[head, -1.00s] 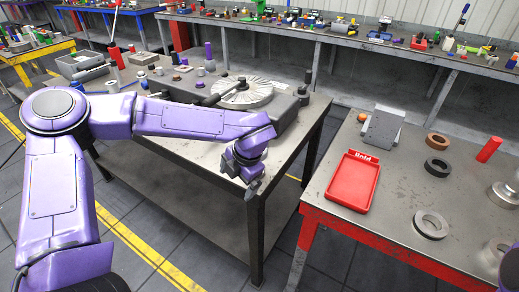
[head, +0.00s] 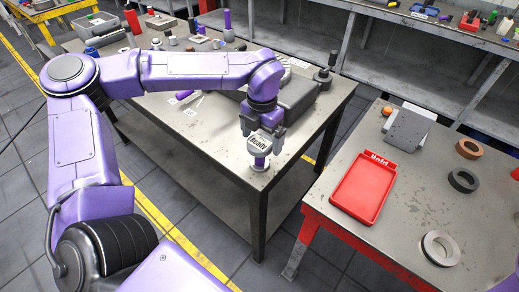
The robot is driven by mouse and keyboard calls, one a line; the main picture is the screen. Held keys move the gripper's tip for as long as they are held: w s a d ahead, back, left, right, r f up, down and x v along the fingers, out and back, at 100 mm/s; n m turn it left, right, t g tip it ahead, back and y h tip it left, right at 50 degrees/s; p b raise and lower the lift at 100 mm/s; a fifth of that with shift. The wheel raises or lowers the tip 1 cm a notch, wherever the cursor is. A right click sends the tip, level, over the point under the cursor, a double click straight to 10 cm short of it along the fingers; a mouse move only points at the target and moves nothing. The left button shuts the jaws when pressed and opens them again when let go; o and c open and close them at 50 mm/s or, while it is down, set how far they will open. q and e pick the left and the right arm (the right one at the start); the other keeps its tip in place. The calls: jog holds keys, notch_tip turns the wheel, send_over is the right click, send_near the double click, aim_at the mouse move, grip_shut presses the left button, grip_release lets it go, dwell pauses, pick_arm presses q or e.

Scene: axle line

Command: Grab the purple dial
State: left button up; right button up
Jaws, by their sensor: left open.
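A small piece with a purple section (head: 260,161) stands on a round grey foot near the front corner of the grey work table (head: 215,150). Above the purple is a pale part marked "Ready" (head: 260,143). I take this piece for the purple dial, but its face is not clear. My left gripper (head: 262,133) points down, open, right over it. The fingertips are at either side of the pale part; I cannot tell whether they touch it. My right gripper is not in view.
A purple cylinder (head: 228,25) stands farther back on the same table. A grey block (head: 298,97) lies behind my left gripper. Right of a gap, a red-edged table holds a red "Hold" tray (head: 363,189) and several rings.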

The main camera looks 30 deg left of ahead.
pick_arm(q)
jog(key=f, duration=0.1)
jog(key=f+p, duration=0.1)
jog(key=f, duration=0.2)
jog(key=shift+s+f, duration=0.2)
jog(key=shift+s, duration=0.05)
jog(key=shift+s+a+f, duration=0.1)
jog(key=shift+a+f, duration=0.05)
jog(key=shift+f, duration=0.1)
jog(key=c, duration=1.2)
jog(key=shift+c, duration=0.2)
jog(key=shift+r, duration=0.1)
